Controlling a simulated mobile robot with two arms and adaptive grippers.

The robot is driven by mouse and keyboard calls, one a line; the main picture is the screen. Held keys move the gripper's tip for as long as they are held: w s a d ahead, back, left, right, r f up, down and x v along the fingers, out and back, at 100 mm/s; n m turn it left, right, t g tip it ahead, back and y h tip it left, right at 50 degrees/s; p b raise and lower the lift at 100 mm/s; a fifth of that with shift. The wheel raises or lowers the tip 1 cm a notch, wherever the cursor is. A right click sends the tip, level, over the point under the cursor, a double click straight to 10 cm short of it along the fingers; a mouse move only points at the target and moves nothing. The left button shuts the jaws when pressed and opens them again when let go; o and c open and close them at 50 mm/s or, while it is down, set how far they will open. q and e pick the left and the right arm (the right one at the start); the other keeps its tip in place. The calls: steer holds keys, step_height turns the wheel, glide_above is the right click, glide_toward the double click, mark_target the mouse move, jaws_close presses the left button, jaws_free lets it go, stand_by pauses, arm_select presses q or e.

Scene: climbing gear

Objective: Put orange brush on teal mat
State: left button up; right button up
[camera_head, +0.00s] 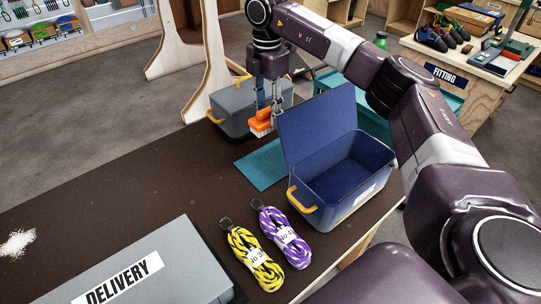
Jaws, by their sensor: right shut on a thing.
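The orange brush (261,122) has an orange back and pale bristles that face down. My right gripper (266,107) is shut on the brush and holds it above the table, near the far left corner of the teal mat. The teal mat (260,168) lies flat on the dark table, between the grey bin and the blue box; the bare part I see holds nothing. I cannot tell from this view how high the brush is above the surface. My left gripper is not in view.
An open blue box (361,205) with its lid up stands right of the mat. A grey bin (232,110) stands behind the brush. Yellow rope (252,258) and purple rope (284,238) lie in front. A grey delivery box (165,275) is front left. The table's left part is mostly clear.

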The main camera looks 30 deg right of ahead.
mark_target(268, 129)
step_height(268, 129, down, 19)
steer(key=p, duration=0.3)
steer(key=shift+r, duration=0.1)
steer(key=o, duration=1.2)
steer(key=shift+r+p, duration=0.2)
steer(key=shift+p, duration=0.1)
steer(key=shift+r+b, duration=1.2)
steer(key=shift+r, duration=4.7)
